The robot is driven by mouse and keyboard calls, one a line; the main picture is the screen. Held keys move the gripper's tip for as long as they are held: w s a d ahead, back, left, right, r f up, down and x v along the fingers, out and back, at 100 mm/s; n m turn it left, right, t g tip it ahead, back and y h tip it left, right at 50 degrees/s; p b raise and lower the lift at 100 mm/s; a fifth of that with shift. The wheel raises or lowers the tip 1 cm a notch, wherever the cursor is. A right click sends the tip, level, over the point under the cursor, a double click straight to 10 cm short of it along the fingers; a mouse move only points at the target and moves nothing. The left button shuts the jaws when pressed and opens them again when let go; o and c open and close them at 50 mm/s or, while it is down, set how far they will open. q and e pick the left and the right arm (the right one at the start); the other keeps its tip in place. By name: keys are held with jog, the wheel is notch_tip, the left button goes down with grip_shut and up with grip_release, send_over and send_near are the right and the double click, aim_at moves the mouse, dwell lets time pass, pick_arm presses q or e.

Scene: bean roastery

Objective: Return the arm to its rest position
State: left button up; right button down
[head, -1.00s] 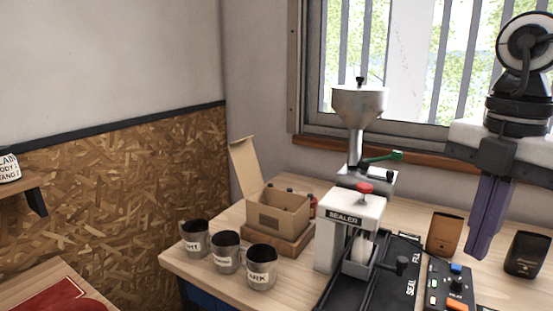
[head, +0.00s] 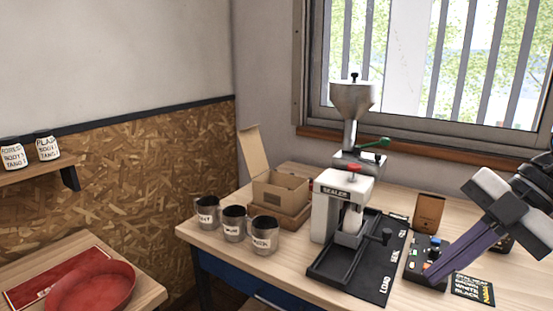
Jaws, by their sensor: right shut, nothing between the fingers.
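My right gripper (head: 432,279) comes in from the right edge, its purple fingers shut with nothing between them. It points down and left, and its tips show over the front of the small button panel (head: 424,252); I cannot tell whether they touch it. A dark pouch behind the gripper is mostly hidden. My left gripper does not show.
The wooden table (head: 520,289) holds a white sealer (head: 326,217) on a black base, a hopper (head: 352,97), an open carton (head: 280,190), several metal cups (head: 265,238) and a brown pouch (head: 428,212). A red dish (head: 92,287) sits at lower left.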

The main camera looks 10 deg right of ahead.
jog(key=w+d+f+m+t+h, duration=0.15)
jog(key=f+m+t, duration=0.5)
jog(key=f, duration=0.65)
jog(key=w+d+f+m+t, duration=0.1)
jog(key=d+f+m+t, duration=0.1)
jog(key=f+m+t, duration=0.75)
jog(key=s+a+f+m+g+h, duration=0.1)
jog(key=s+a+f+m+g, duration=0.1)
jog(key=s+a+f+g, duration=0.2)
jog(key=s+a+f+m+g+h, duration=0.2)
jog(key=s+a+f+g, duration=0.3)
jog(key=s+a+f, duration=0.6)
notch_tip(320, 180, down, 7)
jog(key=shift+s+a+f, duration=0.1)
jog(key=shift+s+a, duration=0.15)
jog(key=shift+a, duration=0.65)
